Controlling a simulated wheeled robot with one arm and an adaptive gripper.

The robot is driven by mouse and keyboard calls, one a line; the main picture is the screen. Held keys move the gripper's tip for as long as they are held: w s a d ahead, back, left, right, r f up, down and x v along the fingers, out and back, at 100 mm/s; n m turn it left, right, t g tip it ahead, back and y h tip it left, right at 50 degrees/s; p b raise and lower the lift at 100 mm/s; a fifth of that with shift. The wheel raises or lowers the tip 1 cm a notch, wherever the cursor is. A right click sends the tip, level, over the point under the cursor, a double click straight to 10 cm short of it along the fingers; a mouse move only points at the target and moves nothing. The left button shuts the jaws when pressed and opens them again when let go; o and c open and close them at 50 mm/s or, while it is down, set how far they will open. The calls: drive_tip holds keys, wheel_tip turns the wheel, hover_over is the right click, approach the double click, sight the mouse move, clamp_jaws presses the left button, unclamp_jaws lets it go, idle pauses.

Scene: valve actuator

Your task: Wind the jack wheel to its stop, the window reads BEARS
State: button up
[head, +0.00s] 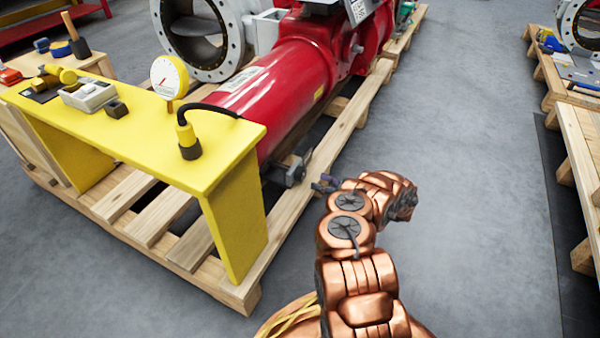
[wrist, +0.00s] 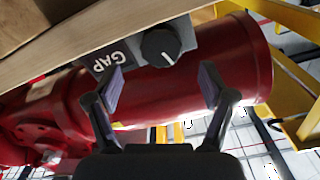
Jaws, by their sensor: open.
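The jack wheel shows in the wrist view as a dark round knob (wrist: 160,47) with a white line on its face. It sits on a grey block beside a window plate (wrist: 113,60) that reads GAP, upside down in this view. In the head view the grey jack block (head: 290,172) is low beside the red cylinder, near the pallet's edge; its lettering is too small to read. My gripper (wrist: 162,84) is open and empty. Its fingers stand apart to either side of the knob's line, with the knob beyond the tips. In the head view my gripper (head: 324,184) is just right of the block.
The red actuator cylinder (head: 290,85) lies on a wooden pallet (head: 352,115). A yellow bench (head: 225,150) with a dial gauge (head: 169,78) and small parts stands at its near end. Clear grey floor (head: 470,130) lies to the right, before another pallet (head: 585,140).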

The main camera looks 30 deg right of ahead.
sight(304, 176)
drive_tip(key=b+x, duration=0.2)
drive_tip(key=x, duration=0.5)
drive_tip(key=shift+a+b, duration=0.1)
drive_tip(key=shift+b, duration=0.25)
drive_tip(key=c, duration=1.2)
